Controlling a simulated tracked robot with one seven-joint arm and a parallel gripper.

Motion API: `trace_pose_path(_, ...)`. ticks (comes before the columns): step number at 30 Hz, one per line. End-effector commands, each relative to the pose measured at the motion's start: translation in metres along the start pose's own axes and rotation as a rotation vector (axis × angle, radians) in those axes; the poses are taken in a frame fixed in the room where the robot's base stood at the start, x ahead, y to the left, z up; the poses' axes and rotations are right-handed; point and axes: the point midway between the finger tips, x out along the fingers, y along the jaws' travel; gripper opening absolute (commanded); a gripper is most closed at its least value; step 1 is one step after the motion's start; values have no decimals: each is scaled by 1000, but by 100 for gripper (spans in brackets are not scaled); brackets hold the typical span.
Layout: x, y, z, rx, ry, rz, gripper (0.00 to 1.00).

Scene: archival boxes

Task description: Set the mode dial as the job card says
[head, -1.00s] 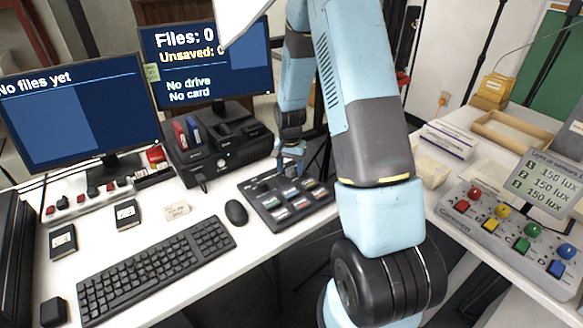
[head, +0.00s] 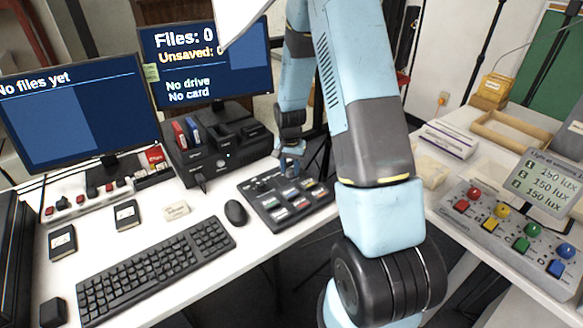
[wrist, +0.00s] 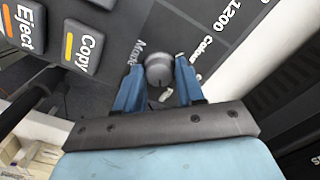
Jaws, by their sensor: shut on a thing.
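The mode dial (wrist: 158,69) is a round grey knob on the dark control panel (wrist: 220,25) in the wrist view. My gripper (wrist: 159,73) is shut on the dial, one blue finger on each side. The dial's pointer setting is too small to tell. In the head view my gripper (head: 290,165) is at the back of the control panel (head: 298,221), and the dial is hidden behind it. I cannot make out a readable job card.
Panel keys "Eject" (wrist: 22,25) and "Copy" (wrist: 85,46) lie close to the left finger in the wrist view. A mouse (head: 236,212) and keyboard (head: 156,268) lie left of the panel. A black computer unit (head: 218,150) stands behind. A gap separates the right table.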

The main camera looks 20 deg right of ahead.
Motion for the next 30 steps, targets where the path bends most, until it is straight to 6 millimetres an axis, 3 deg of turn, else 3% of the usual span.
trace_pose_path(8,0,-2,0,-148,3,-2,8)
trace_pose_path(30,0,-2,1,-807,2,-1,8)
